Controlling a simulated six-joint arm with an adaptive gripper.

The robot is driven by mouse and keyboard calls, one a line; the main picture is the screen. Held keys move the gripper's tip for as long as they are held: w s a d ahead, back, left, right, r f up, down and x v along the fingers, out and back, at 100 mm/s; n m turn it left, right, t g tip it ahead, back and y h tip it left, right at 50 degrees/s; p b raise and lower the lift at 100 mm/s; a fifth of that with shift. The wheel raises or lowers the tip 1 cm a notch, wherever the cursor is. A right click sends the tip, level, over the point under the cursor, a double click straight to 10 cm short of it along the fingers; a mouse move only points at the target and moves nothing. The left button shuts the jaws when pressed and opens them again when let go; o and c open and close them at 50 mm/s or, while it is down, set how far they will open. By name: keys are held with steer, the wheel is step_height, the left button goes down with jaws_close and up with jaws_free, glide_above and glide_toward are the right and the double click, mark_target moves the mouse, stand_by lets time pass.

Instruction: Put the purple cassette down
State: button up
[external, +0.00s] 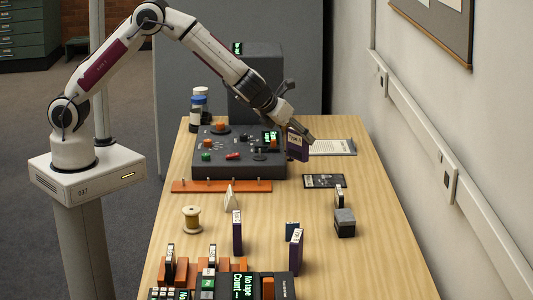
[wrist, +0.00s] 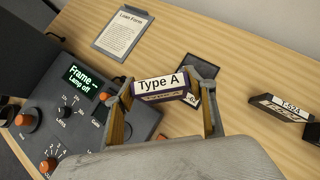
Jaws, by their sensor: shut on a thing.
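A purple cassette (external: 297,147) with a white "Type A" label is between the fingers of my gripper (external: 303,137). In the wrist view the label end of the cassette (wrist: 160,91) faces the camera, and the two fingers of my gripper (wrist: 162,98) press on its ends. In the external view it hangs upright beside the right end of the grey control panel (external: 210,171), apparently above the table. Its lower edge is hard to judge against the wood. A dark card (external: 324,182) lies on the table nearby; in the wrist view it shows partly behind the cassette (wrist: 208,101).
A loan-form clipboard (external: 335,147) lies behind the cassette. Other cassettes (external: 237,233) (external: 296,252), a grey block (external: 345,224), a spool (external: 192,219) and an orange rack (external: 182,272) stand toward the front. Bare wood lies right of the dark card.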

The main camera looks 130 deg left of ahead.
steer(key=s+a+r, duration=0.1)
steer(key=s+a, duration=0.3)
steer(key=a, duration=0.2)
steer(key=s+a+r, duration=0.1)
steer(key=s+a, duration=0.2)
steer(key=a, duration=0.4)
steer(key=s+a+r+n+g, duration=0.1)
steer(key=s+a+r, duration=0.1)
steer(key=s+a, duration=0.2)
steer(key=a, duration=0.3)
steer(key=shift+s+a, duration=0.2)
steer(key=shift+s, duration=0.1)
steer(key=shift+f, duration=0.1)
step_height(320, 180, down, 6)
steer(key=shift+f, duration=1.9)
